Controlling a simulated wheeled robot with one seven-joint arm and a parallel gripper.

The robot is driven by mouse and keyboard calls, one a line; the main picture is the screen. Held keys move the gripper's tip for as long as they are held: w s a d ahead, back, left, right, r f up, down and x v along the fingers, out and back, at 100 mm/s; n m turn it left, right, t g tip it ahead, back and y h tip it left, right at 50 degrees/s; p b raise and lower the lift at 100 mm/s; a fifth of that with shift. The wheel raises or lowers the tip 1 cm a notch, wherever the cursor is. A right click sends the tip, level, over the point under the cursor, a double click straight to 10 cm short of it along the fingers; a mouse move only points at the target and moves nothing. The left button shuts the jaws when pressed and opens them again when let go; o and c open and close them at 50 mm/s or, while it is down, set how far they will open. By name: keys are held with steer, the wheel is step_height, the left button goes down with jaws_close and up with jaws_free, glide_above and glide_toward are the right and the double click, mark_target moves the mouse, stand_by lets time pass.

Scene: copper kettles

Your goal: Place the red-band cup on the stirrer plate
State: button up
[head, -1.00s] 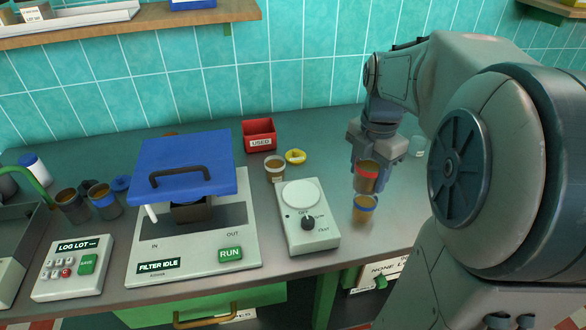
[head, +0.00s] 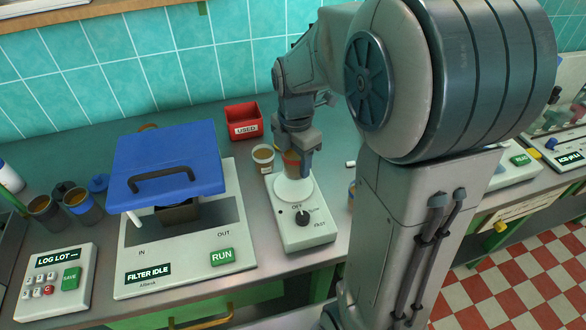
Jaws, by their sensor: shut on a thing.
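The stirrer (head: 304,228) stands on the bench with its round white plate (head: 293,190) at the back and a dark knob at the front. My gripper (head: 298,158) is over the back of this plate, shut on the red-band cup (head: 291,164). The cup is upright, and a finger hides part of it. Its base is over or at the plate's back part; I cannot tell whether it touches.
A pale-banded cup (head: 263,157) stands just left of my gripper, near the red USED bin (head: 243,121). The filter unit (head: 186,238) with its blue lid is left of the stirrer. A blue-banded cup (head: 351,192) is mostly hidden by my arm.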

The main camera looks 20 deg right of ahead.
mark_target(293, 172)
steer(key=shift+w+a+f, duration=0.1)
steer(key=shift+a+f, duration=0.1)
steer(key=shift+a, duration=0.05)
steer(key=shift+f, duration=2)
steer(key=shift+f, duration=0.15)
steer(key=o, duration=1.1)
steer(key=shift+c, duration=0.2)
